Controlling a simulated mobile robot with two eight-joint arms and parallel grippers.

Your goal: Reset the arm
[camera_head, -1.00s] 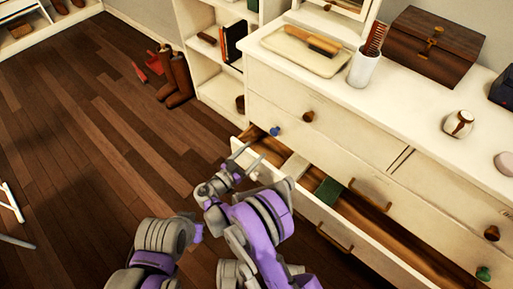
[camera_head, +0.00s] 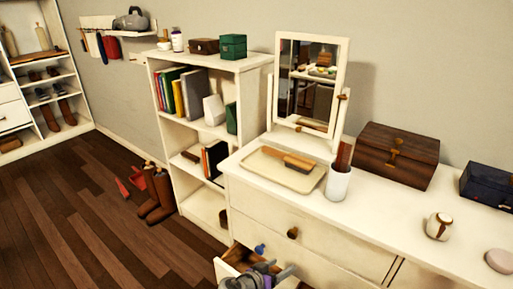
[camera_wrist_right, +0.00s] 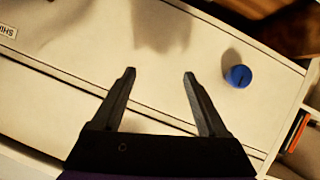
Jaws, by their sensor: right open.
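My right gripper (camera_wrist_right: 160,85) is open and empty in the right wrist view, its two dark fingers spread before the pale front of a drawer (camera_wrist_right: 110,50). A blue round knob (camera_wrist_right: 238,76) sits on that front, to the right of the fingers and apart from them. In the head view only the purple and grey top of my right arm and gripper (camera_head: 262,276) shows at the bottom edge, by the open drawer (camera_head: 222,268). The blue knob (camera_head: 260,249) is just above it. My left gripper is not in view.
The white dresser (camera_head: 300,215) bears a tray (camera_head: 283,169), a cup with a comb (camera_head: 338,184), a wooden box (camera_head: 396,155) and a mirror (camera_head: 311,85). A bookshelf (camera_head: 205,135) stands behind left. Brown boots (camera_head: 158,195) stand on the floor, which is open farther left.

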